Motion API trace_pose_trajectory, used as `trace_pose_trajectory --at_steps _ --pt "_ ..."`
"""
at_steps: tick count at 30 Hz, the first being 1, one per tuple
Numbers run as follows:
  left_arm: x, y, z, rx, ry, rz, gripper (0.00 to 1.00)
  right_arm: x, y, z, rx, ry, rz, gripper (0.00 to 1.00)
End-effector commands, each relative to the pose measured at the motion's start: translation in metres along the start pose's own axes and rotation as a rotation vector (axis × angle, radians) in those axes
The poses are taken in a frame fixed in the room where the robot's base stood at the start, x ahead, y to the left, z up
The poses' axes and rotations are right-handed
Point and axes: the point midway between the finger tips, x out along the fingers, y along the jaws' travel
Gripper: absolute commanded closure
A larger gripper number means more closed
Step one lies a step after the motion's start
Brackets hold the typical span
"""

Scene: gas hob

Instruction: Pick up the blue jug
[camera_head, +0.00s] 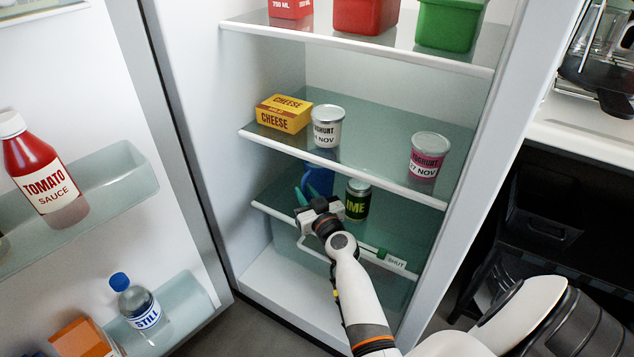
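The blue jug (319,180) stands on the lower shelf of the open fridge, left of a dark tin (357,199) with a yellow-green label. My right gripper (306,192) reaches in over the front of that shelf, just in front of the jug. Its two greenish fingers show slightly apart at the jug's lower left. The gripper hides the jug's lower part, and the shelf above hides its top. I cannot tell whether the fingers touch or hold it. My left gripper is not in view.
The shelf above carries a cheese box (284,114) and two yoghurt pots, one white (327,126) and one pink (428,157). Red and green containers stand on the top shelf. The open door (100,200) at left holds tomato sauce and a water bottle. The fridge's side wall bounds the right.

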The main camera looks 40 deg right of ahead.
Motion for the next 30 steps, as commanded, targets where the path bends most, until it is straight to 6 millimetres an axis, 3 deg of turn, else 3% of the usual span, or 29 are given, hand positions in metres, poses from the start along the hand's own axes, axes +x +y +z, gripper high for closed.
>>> trace_pose_trajectory --at_steps 3,8,14,19,30 --pt "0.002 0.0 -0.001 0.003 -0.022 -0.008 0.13 0.019 0.001 -0.004 0.002 -0.002 0.0 0.78" --pt "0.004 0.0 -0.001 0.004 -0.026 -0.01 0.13 0.032 0.001 -0.004 0.0 0.001 0.0 0.78" --pt "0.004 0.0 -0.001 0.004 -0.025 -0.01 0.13 0.032 0.001 -0.004 -0.001 0.001 0.001 0.78" --pt "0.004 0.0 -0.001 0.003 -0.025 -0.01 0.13 0.032 0.001 -0.004 -0.001 0.001 0.001 1.0" --pt "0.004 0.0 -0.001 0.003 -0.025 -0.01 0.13 0.032 0.0 -0.002 -0.003 -0.003 0.0 1.0"
